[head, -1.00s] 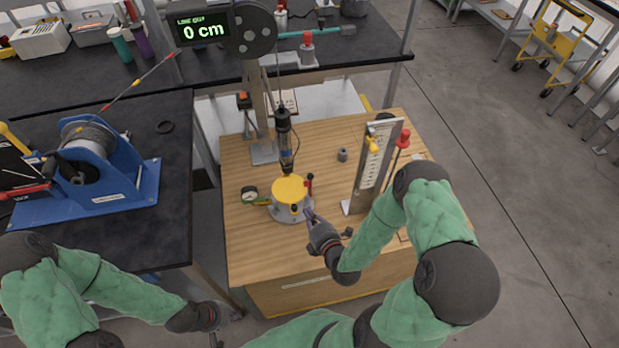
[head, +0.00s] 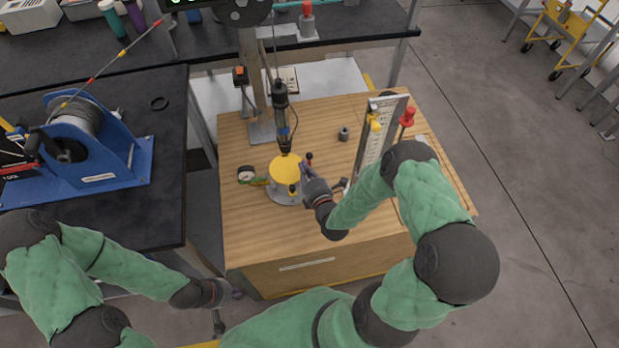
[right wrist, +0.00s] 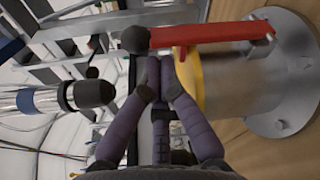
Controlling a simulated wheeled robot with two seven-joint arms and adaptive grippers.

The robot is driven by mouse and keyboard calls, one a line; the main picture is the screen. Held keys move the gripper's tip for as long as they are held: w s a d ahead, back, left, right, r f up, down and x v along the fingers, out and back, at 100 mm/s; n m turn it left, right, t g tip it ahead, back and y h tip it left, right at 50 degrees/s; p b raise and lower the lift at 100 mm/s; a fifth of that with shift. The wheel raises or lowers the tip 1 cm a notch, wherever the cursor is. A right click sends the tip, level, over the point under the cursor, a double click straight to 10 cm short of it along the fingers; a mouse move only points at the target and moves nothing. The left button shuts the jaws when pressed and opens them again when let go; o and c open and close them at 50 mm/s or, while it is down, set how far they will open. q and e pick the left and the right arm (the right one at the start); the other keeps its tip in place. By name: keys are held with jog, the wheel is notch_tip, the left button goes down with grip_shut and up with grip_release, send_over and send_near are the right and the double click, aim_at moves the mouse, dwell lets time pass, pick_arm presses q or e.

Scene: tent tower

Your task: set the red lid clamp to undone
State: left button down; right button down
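The red lid clamp lever (right wrist: 210,36) ends in a dark round knob and runs across the top of the right wrist view. It stands beside the yellow lid (head: 285,167) of a metal pot (head: 283,194) on the wooden bench. My right gripper (right wrist: 166,58) has its purple fingertips drawn together just below the lever, close to the knob end; I cannot tell if they touch it. In the head view the right gripper (head: 303,170) is at the pot's right side. My left gripper (head: 234,292) hangs low, away from the pot; its fingers are too small to read.
A dark cylinder (head: 283,125) hangs just above the lid. A gauge (head: 246,175) sits left of the pot. An upright plate with yellow and red knobs (head: 375,135) stands at right. A blue winch (head: 85,145) is on the dark left bench.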

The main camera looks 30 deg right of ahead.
jog(key=shift+w, duration=0.6)
pick_arm(q)
jog(key=shift+f, duration=0.15)
jog(key=shift+f+b, duration=0.2)
jog(key=shift+b, duration=0.1)
pick_arm(e)
jog(key=shift+s+d, duration=0.2)
jog(key=shift+d, duration=0.5)
pick_arm(q)
jog(key=shift+s, duration=0.1)
